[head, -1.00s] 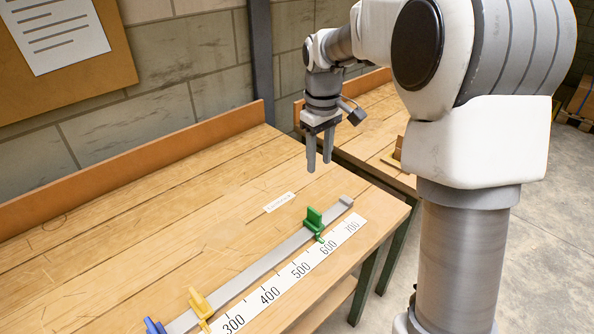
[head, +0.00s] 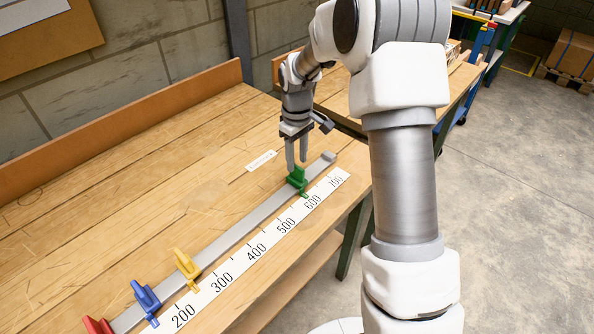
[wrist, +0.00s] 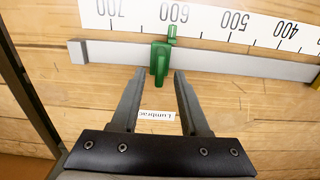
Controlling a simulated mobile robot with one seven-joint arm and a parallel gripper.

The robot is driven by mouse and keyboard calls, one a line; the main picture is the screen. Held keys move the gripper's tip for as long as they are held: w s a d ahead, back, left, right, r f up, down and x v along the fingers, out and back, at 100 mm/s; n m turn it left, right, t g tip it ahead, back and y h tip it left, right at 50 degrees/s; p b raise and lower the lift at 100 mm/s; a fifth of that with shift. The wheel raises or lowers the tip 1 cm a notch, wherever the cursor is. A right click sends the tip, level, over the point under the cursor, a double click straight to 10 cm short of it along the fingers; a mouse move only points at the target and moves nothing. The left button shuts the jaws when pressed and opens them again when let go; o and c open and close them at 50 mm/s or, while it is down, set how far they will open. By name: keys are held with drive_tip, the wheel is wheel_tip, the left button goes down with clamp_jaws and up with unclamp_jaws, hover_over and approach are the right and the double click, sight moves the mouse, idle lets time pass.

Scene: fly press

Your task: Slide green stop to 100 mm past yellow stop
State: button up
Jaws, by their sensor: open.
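The green stop (head: 297,179) sits on a grey rail (head: 235,229) near its far right end, its small pointer close to the 600 mark. It also shows in the wrist view (wrist: 160,62), pointer by the 600. The yellow stop (head: 186,264) is well to the left on the same rail, its pointer between 200 and 300. My gripper (head: 297,164) points down at the green stop and is open. In the wrist view its fingertips (wrist: 159,73) lie one on each side of the green block; whether they touch it I cannot tell.
A blue stop (head: 146,296) and a red stop (head: 97,325) stand further left on the rail. A white scale strip (head: 270,241) runs along its front. A small label (head: 261,160) lies behind the rail. The bench top behind is clear up to its wooden back board.

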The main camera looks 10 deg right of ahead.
sight(297, 166)
drive_tip(key=shift+f, duration=2.1)
clamp_jaws()
drive_tip(key=shift+r, duration=0.1)
